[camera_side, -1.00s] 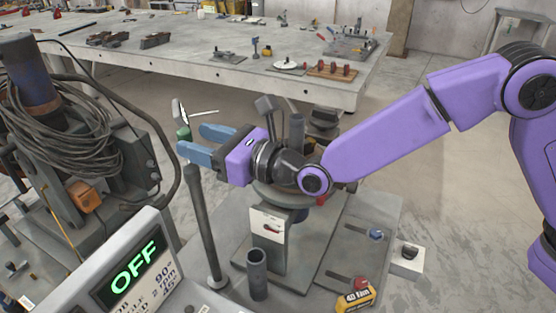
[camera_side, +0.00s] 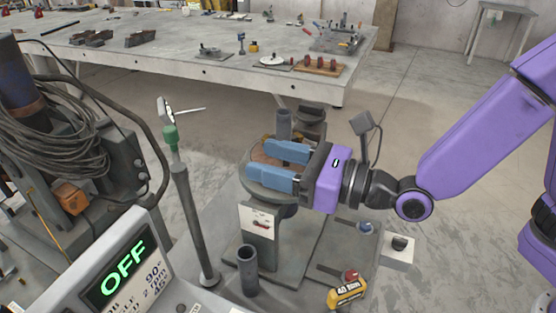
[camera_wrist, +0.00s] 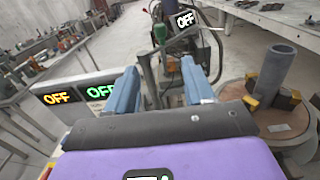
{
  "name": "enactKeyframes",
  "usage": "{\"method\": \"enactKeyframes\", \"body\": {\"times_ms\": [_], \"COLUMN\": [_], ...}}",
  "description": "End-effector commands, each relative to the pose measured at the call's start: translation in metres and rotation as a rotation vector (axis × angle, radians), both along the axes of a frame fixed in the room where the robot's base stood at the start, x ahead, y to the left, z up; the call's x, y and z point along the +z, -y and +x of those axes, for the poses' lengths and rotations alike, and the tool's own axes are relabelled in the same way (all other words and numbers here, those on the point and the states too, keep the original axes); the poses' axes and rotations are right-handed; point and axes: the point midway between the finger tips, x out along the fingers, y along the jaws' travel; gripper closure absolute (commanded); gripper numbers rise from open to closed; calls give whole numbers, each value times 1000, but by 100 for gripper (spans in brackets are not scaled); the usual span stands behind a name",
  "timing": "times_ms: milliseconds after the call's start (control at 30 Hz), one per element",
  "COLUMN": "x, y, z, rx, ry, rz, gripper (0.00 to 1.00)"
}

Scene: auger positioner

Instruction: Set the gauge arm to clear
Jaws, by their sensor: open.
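The gauge arm appears to be the slim dark post with a green grip (camera_side: 171,138) at its top, a small pale head and a thin rod pointing right. My gripper (camera_side: 257,160) is open and empty, with blue fingers pointing left over the round turntable (camera_side: 250,184). It is right of the post and apart from it. My open fingers (camera_wrist: 160,68) also show in the wrist view.
A control panel (camera_side: 125,270) reading a green OFF stands at front left. An upright pipe (camera_wrist: 276,72) stands on the turntable. A short open tube (camera_side: 247,270) stands in front. Coiled cable (camera_side: 50,145) hangs at left. A long workbench (camera_side: 200,65) is behind.

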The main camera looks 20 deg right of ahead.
Motion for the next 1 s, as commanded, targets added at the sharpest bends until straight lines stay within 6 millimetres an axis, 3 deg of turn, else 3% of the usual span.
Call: {"method": "enactKeyframes", "body": {"times_ms": [367, 400, 533, 567, 1000], "x": [0, 0, 5, 9, 98], "y": [5, 5, 5, 5, 5], "z": [-4, -4, -4, -4, -4], "rx": [-1, 0, -1, -1, -1], "ry": [0, 0, 1, 3, 3], "rz": [0, 0, 3, 4, 9], "gripper": [47, 50, 93, 100, 100]}}
